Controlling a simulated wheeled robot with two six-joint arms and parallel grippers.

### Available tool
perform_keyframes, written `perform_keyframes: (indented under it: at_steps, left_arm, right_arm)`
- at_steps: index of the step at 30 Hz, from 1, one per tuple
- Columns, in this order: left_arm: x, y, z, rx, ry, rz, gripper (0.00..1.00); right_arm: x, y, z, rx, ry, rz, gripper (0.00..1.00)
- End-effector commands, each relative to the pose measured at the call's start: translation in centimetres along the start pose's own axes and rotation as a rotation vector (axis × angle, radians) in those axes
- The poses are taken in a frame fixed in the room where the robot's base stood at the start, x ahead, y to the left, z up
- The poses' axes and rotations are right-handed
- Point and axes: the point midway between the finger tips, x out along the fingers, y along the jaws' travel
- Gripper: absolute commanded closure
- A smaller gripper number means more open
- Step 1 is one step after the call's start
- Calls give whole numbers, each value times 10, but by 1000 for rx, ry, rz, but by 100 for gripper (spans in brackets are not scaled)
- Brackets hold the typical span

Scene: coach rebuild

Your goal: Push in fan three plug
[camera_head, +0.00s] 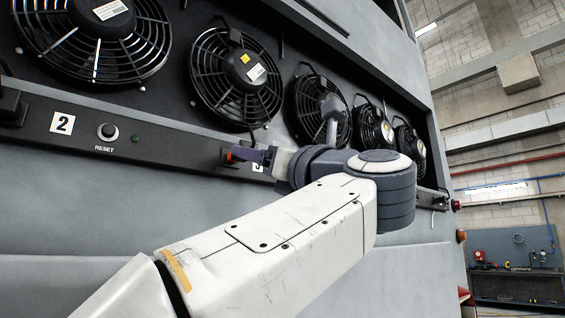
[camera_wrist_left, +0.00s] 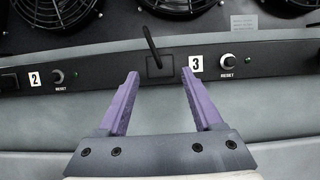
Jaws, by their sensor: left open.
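The fan three plug (camera_wrist_left: 160,66) is a dark block with a black cable rising from it, on the rail left of the "3" label (camera_wrist_left: 196,63). In the head view a dark piece with an orange edge (camera_head: 229,157) shows at this spot, partly hidden by my gripper. I cannot tell how deep the plug sits. My left gripper (camera_wrist_left: 160,73) has purple fingers, open and empty, one on each side of the plug's line and apart from it in the wrist view. It also shows in the head view (camera_head: 246,155). My right gripper is not in view.
The dark rail carries a "2" label (camera_head: 62,123), a reset button (camera_head: 107,131) and a green light (camera_head: 136,139). Another reset button (camera_wrist_left: 227,62) is right of the "3". Several caged fans, one with a yellow label (camera_head: 236,74), stand above. The grey panel below is bare.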

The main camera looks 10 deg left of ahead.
Motion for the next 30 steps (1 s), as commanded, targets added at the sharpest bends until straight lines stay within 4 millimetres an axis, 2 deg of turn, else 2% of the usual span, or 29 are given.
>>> perform_keyframes:
  at_steps: [1, 7, 19, 23, 24, 25, 30]
  left_arm:
    - [12, 1, 5, 5, 0, 5, 32]
    - [37, 0, 3, 3, 0, 2, 32]
    - [43, 0, 0, 2, -1, -1, 32]
    - [43, 0, 0, 2, -1, -1, 82]
    - [43, 0, 0, 2, -1, -1, 98]
    - [43, 0, 0, 2, -1, -1, 100]
    - [43, -1, 0, 2, -1, -1, 100]
  right_arm:
    - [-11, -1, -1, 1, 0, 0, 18]
    - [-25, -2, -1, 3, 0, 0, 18]
    - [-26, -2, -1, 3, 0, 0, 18]
    - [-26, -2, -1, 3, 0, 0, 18]
    - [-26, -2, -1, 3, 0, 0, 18]
    - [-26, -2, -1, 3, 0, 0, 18]
    - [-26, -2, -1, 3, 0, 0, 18]
